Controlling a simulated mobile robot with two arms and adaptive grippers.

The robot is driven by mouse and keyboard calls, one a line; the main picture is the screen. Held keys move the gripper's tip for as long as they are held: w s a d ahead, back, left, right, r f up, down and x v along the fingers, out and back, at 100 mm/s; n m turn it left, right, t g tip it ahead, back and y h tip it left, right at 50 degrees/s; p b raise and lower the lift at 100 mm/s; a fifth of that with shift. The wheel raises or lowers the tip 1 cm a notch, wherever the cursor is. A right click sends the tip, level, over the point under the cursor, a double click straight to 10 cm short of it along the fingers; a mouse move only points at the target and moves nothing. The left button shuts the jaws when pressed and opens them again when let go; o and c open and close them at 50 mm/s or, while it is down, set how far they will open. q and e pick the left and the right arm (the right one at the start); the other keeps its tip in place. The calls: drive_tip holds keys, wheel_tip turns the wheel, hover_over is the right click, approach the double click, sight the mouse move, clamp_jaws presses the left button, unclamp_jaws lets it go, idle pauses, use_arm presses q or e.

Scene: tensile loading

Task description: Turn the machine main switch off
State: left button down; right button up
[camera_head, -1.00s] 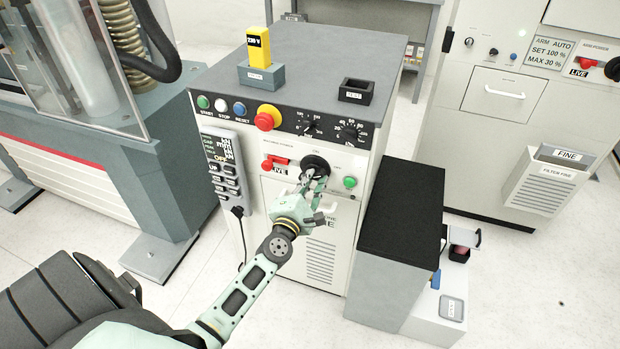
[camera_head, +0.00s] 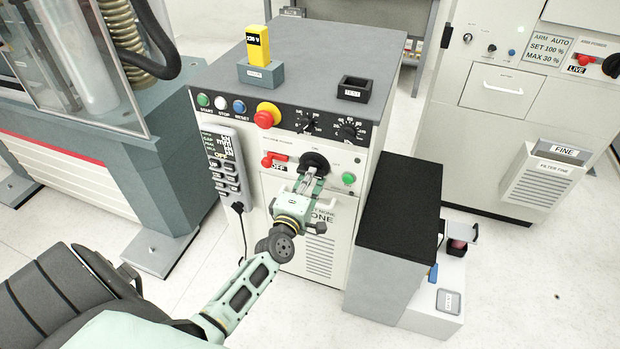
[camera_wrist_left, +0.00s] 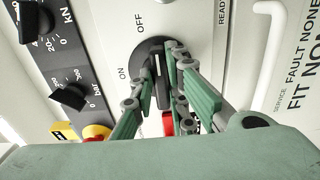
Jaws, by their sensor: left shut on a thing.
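The main switch (camera_head: 314,160) is a black round rotary switch on the front of the grey-white machine cabinet. In the left wrist view its black disc (camera_wrist_left: 143,52) sits between the ON and OFF marks. My left gripper (camera_head: 311,180) is at the switch. In the left wrist view the gripper (camera_wrist_left: 173,75) has its green fingers shut on either side of the switch's black handle, which hides part of it. A small sign (camera_head: 279,168) left of the switch reads OFF. My right gripper is not in view.
A red knob (camera_head: 267,160) and a green button (camera_head: 348,178) flank the switch. A red-and-yellow emergency stop (camera_head: 267,116) is above. A keypad pendant (camera_head: 226,163) hangs at the left. A black-topped box (camera_head: 400,210) stands close at the right.

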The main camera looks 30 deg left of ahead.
use_arm(q)
drive_tip(key=shift+f, duration=0.1)
drive_tip(key=c, duration=1.7)
unclamp_jaws()
drive_tip(key=shift+s, duration=0.1)
drive_tip(key=v, duration=1.2)
